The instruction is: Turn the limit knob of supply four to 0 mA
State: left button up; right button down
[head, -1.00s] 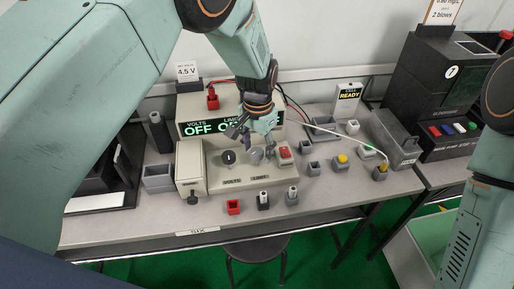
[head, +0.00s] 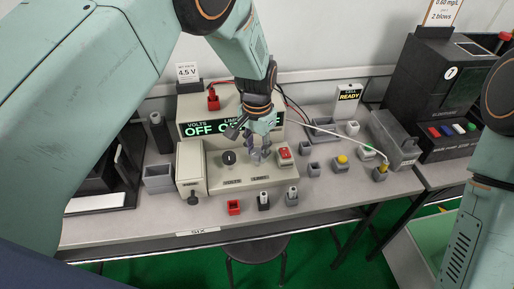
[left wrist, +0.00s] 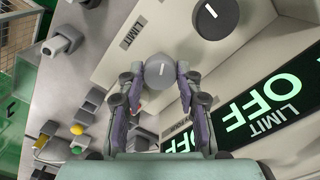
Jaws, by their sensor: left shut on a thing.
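The cream power supply (head: 190,116) stands on the bench, with its VOLTS and LIMIT displays both showing OFF. The limit knob (left wrist: 159,71) is a grey round knob with a white mark, between the fingertips in the left wrist view. My left gripper (head: 258,157) reaches down over the front panel and is shut on this knob. Its fingers mostly hide the knob in the head view. The volts knob (head: 229,157) is dark with a white mark, left of the gripper; it also shows in the left wrist view (left wrist: 220,18). My right gripper is out of view.
A red switch (head: 284,152) sits just right of the gripper. Red, black and grey sockets (head: 264,199) stand before the panel. Several small blocks and a cable (head: 340,134) lie to the right. A black machine (head: 428,85) is at right.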

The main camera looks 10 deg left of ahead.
pick_arm(q)
jog(key=n+p, duration=0.1)
jog(key=n, duration=0.1)
jog(key=shift+s+r+n, duration=0.1)
jog(key=shift+n, duration=0.2)
jog(key=n+p, duration=0.1)
jog(key=n, duration=0.1)
jog(key=shift+n, duration=0.4)
jog(key=n, duration=0.3)
jog(key=shift+n+p, duration=0.3)
jog(key=shift+n, duration=1.3)
jog(key=o, duration=1.1)
jog(key=shift+d, duration=0.1)
jog(key=shift+o, duration=0.3)
